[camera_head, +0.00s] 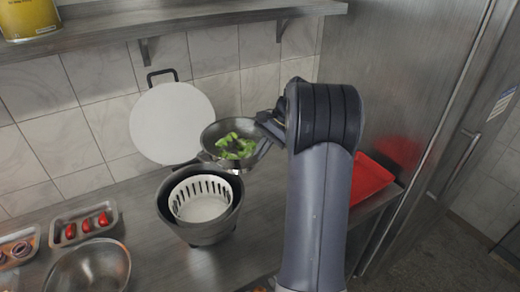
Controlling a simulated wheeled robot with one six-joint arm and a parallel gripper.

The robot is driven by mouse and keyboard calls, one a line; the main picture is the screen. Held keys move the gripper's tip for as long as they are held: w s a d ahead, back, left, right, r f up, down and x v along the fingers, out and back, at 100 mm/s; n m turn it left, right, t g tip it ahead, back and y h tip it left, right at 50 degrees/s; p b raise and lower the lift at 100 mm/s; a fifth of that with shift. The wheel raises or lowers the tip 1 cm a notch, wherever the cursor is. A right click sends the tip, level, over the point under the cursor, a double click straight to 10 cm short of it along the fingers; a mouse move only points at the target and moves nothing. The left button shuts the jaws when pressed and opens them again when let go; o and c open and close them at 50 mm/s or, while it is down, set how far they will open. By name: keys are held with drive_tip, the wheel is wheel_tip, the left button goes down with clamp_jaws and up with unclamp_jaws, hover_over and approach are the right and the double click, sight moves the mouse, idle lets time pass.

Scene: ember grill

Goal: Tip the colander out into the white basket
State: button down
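The colander (212,133) is a round grey metal bowl with green pieces (236,147) lying inside. It is raised above the counter, behind and slightly right of the white basket, and looks tilted toward the camera. The white basket (203,206) is slotted and sits upright inside a dark grey round pot (206,235) on the counter. I see no green pieces in it. My gripper (266,123) is at the colander's right edge and appears shut on it; my arm partly hides the fingers.
A white round board (165,118) with a black handle leans on the tiled wall. A metal bowl (95,268) and a tray (68,217) of red pieces stand at left. A red tray (371,180) lies at right. A shelf (180,20) with a yellow can (28,17) hangs above.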

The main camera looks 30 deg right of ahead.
drive_tip(key=r+h, duration=0.2)
drive_tip(key=a+r+t+h, duration=0.1)
drive_tip(key=r, duration=0.1)
drive_tip(key=a+r+n+t+h, duration=0.1)
drive_tip(key=r+h, duration=0.1)
drive_tip(key=shift+s+h, duration=0.3)
drive_tip(key=shift+s, duration=0.1)
drive_tip(key=shift+s+a+r+h, duration=0.1)
drive_tip(key=shift+a+r+h, duration=0.05)
drive_tip(key=shift+a+h, duration=0.3)
drive_tip(key=shift+s+a+t+h+b, duration=0.1)
drive_tip(key=shift+a+t+h+b, duration=0.2)
drive_tip(key=shift+b, duration=0.35)
drive_tip(key=s+a+f+n+t+h+b, duration=0.2)
drive_tip(key=a+h+b, duration=0.5)
drive_tip(key=b, duration=1.6)
drive_tip(key=s+a+f+n+t+h+b, duration=0.3)
drive_tip(key=a+b, duration=1)
drive_tip(key=b, duration=1.1)
drive_tip(key=shift+s+f+t+h, duration=0.95)
drive_tip(key=shift+s+t+h, duration=0.3)
drive_tip(key=shift+t+h, duration=1.3)
drive_tip(key=shift+n+h, duration=0.3)
